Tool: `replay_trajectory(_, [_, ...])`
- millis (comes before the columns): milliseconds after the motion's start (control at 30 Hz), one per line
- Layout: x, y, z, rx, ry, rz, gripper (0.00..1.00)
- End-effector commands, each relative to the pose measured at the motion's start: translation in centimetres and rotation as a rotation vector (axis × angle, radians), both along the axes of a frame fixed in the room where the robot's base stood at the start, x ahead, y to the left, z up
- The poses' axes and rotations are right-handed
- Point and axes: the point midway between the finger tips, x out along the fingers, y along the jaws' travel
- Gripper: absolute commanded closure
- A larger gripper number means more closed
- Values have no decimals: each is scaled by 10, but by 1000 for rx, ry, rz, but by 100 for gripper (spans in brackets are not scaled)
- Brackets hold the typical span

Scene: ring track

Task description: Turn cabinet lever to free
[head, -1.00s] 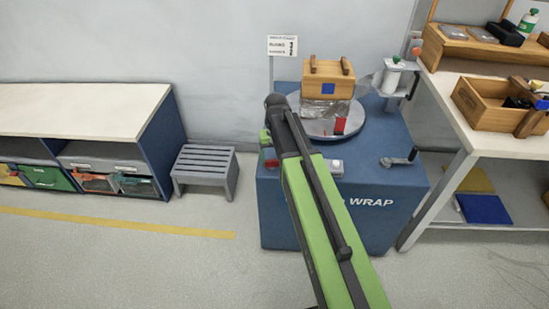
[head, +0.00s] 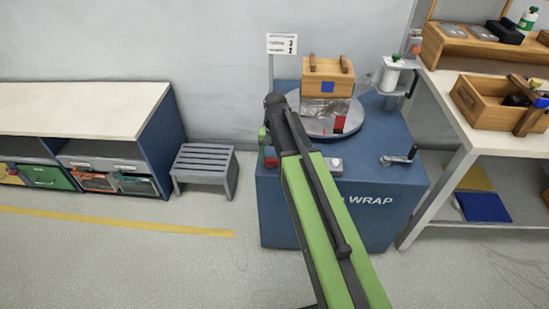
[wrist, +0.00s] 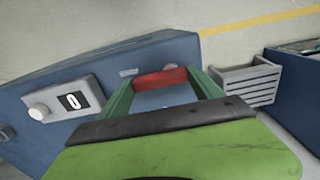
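The blue wrap cabinet (head: 390,218) stands in the middle of the head view. A red lever (wrist: 160,78) shows in the wrist view at its edge, between my fingertips. A red part also shows beside my arm in the head view (head: 270,162). My gripper (wrist: 160,80) has its two green fingers wide apart, one on each side of the red lever. I cannot tell whether they touch it. My arm hides much of the cabinet's left front in the head view.
A wooden box (head: 327,78) sits on the cabinet's grey turntable (head: 352,122). A crank handle (head: 398,158) is at the right. A white panel with a knob (wrist: 68,105) is on the cabinet. A grey step stool (head: 204,168) stands left; a workbench (head: 450,125) stands right.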

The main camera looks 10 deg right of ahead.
Motion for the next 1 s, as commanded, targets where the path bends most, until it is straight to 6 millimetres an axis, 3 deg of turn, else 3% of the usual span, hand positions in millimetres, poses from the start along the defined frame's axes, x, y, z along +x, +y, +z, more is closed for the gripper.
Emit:
replay_trajectory(33, [0,0,0,1,-1,-2,20])
replay_trajectory(167, [0,0,0,1,0,-1,4])
replay_trajectory(567, [0,0,6,0,0,0,4])
replay_trajectory(767, [0,0,34,0,0,0,4])
replay_trajectory(1000, [0,0,88,0,0,0,4])
